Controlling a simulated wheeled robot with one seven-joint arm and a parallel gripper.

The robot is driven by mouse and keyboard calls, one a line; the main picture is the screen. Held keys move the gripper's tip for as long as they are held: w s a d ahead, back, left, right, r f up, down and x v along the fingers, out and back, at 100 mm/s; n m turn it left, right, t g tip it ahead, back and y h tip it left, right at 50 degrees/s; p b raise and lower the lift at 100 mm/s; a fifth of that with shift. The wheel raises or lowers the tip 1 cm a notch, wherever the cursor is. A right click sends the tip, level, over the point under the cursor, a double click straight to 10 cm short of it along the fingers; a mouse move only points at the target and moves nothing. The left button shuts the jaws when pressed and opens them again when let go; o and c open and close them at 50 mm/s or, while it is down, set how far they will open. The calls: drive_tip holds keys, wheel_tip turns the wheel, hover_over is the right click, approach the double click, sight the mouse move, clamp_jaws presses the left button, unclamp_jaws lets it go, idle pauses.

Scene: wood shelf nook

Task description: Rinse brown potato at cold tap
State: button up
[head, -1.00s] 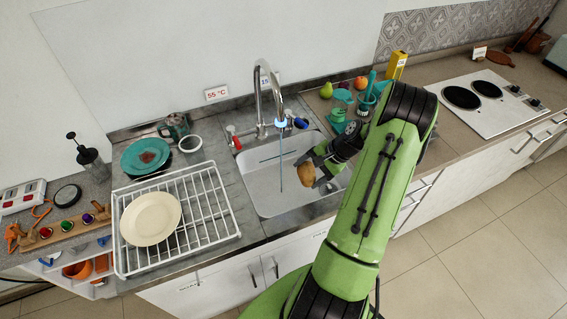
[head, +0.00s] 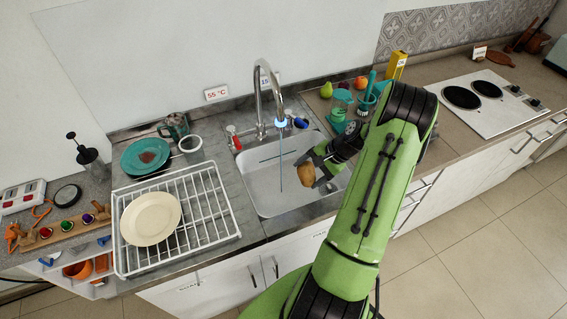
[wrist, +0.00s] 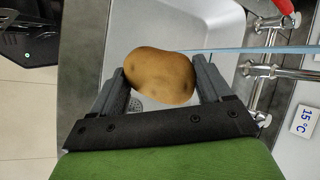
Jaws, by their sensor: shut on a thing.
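The brown potato (head: 306,173) is held over the sink (head: 262,190). My gripper (head: 312,166) is shut on it, and the wrist view shows the potato (wrist: 160,76) between both fingers. The tap (head: 265,95) has a blue-lit spout, and a thin blue stream (head: 281,160) falls into the basin. In the head view the potato is to the right of the stream, apart from it. In the wrist view the stream (wrist: 240,49) passes at the potato's right edge; contact cannot be told. The tap has a red handle (head: 235,141) and a blue handle (head: 300,123).
A 55 °C sign (head: 216,93) stands left of the tap, and a 15 °C sign (wrist: 304,120) shows in the wrist view. A white dish rack (head: 205,207) with a cream plate (head: 151,218) is left of the sink. Pears, cups and a brush crowd the right counter.

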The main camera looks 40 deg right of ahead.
sight(312, 178)
drive_tip(key=s+r+p, duration=0.1)
drive_tip(key=s, duration=0.1)
drive_tip(key=s+d+r+p, duration=0.1)
drive_tip(key=s+r, duration=0.1)
drive_tip(key=shift+r+p, duration=0.25)
drive_tip(key=shift+p, duration=0.15)
drive_tip(key=shift+s+r, duration=0.25)
drive_tip(key=shift+s, duration=0.2)
